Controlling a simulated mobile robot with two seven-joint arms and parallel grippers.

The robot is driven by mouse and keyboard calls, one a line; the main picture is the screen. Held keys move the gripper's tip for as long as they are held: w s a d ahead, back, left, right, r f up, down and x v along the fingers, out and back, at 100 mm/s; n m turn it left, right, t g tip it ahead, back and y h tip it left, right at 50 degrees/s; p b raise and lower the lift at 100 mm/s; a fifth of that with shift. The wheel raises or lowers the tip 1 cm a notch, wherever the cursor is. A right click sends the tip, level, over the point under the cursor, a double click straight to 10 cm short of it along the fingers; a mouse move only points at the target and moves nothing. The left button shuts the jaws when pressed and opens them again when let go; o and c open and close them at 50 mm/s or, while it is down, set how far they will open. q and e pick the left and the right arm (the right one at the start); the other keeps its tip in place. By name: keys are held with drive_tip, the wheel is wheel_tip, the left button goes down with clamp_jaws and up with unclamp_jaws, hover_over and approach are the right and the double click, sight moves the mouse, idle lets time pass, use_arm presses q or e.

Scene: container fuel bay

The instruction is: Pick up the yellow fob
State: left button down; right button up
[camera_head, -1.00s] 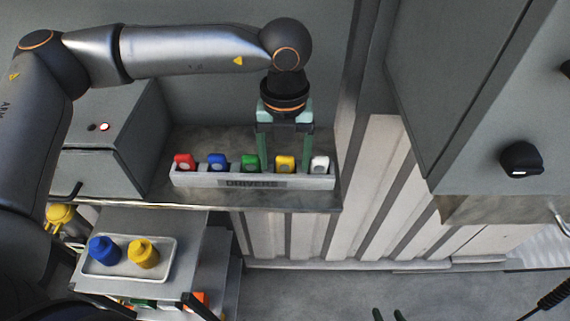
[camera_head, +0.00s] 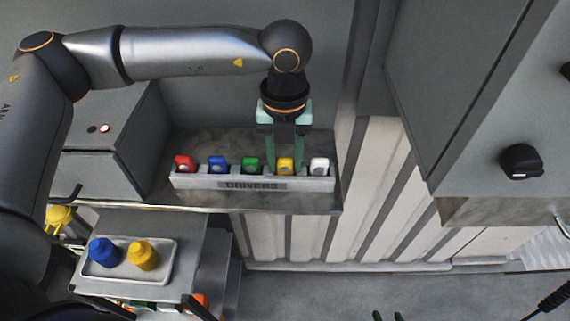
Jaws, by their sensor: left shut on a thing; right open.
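The yellow fob (camera_head: 286,167) stands in a slot of the grey rack labelled DRIVERS (camera_head: 210,182), between the green fob (camera_head: 251,165) and the white fob (camera_head: 319,166). My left gripper (camera_head: 285,160) points down over the rack with its green fingers shut on the yellow fob, one on each side. The fob's lower part is hidden by the rack's front wall. The tips of my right gripper (camera_head: 388,315) show at the bottom edge, open and away from the rack.
A red fob (camera_head: 185,164) and a blue fob (camera_head: 218,166) stand in the rack's left slots. A grey box is left of the rack. Below it, a tray (camera_head: 112,273) holds a blue bottle (camera_head: 104,252) and a yellow bottle (camera_head: 143,256). A corrugated wall is at right.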

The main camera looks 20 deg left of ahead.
sight(285, 158)
use_arm(q)
drive_tip(key=shift+r, duration=0.5)
wheel_tip(285, 158, up, 2)
drive_tip(key=shift+r, duration=0.1)
drive_tip(key=s+d+r, duration=0.4)
drive_tip(key=d+r, duration=0.1)
drive_tip(key=r, duration=0.3)
drive_tip(key=s+d+r, duration=0.5)
drive_tip(key=r, duration=0.3)
drive_tip(key=shift+d+r+p, duration=0.2)
drive_tip(key=shift+d+p, duration=0.2)
